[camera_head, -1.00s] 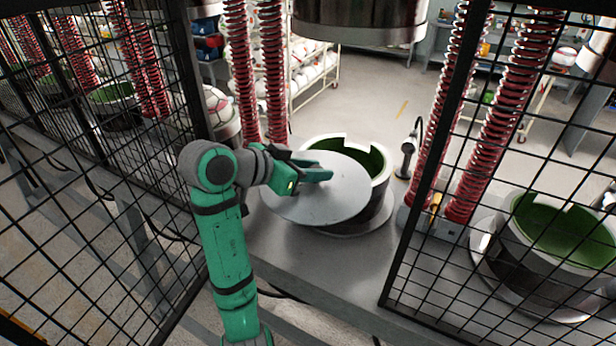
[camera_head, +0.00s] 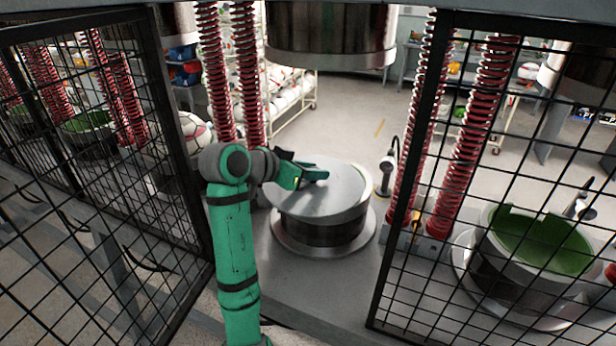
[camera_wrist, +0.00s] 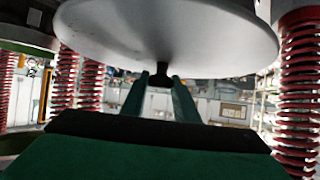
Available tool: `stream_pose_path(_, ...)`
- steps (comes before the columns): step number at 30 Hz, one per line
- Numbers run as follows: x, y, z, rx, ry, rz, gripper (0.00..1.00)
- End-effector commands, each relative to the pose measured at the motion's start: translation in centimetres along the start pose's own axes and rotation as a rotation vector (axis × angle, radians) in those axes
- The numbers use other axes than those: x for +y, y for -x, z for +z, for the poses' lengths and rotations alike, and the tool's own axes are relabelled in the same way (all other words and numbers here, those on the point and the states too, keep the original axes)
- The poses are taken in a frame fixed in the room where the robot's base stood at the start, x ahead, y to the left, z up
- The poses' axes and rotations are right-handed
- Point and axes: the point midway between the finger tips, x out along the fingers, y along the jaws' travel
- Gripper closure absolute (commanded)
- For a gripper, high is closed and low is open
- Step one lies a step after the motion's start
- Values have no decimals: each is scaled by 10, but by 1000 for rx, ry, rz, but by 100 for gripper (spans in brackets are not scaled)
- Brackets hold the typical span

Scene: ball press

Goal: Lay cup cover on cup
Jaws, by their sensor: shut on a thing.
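The cup cover (camera_head: 318,196) is a flat grey disc with a small knob beneath my fingers. It lies over the mouth of the cup (camera_head: 322,232), a dark metal cylinder with a pale rim (camera_head: 366,188). The rim shows at the cover's right and far side, so the cover looks a little off to the left. I cannot tell whether it touches the rim. My gripper (camera_head: 316,174) is shut on the cover's knob. In the wrist view the cover (camera_wrist: 165,30) shows as a pale disc with its dark knob between my fingers (camera_wrist: 160,82).
A press head (camera_head: 330,40) hangs above the cup between red springs (camera_head: 212,75) and (camera_head: 465,130). Mesh fence panels (camera_head: 100,150) stand at both sides. Another cup with a green inside (camera_head: 540,243) stands at right. The bench (camera_head: 300,285) in front is clear.

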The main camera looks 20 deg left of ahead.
Motion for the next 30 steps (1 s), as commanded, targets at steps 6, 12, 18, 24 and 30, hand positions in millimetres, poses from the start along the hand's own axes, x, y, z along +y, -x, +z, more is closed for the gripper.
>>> stream_pose_path(6, -8, -17, -11, 2, 1, 0, 100)
stream_pose_path(12, -16, -32, -19, 2, 0, -1, 100)
stream_pose_path(18, -23, -48, -28, 2, 0, 0, 100)
stream_pose_path(24, -31, -64, -36, 2, 1, -1, 100)
stream_pose_path(30, -31, -75, -28, 2, 0, 1, 100)
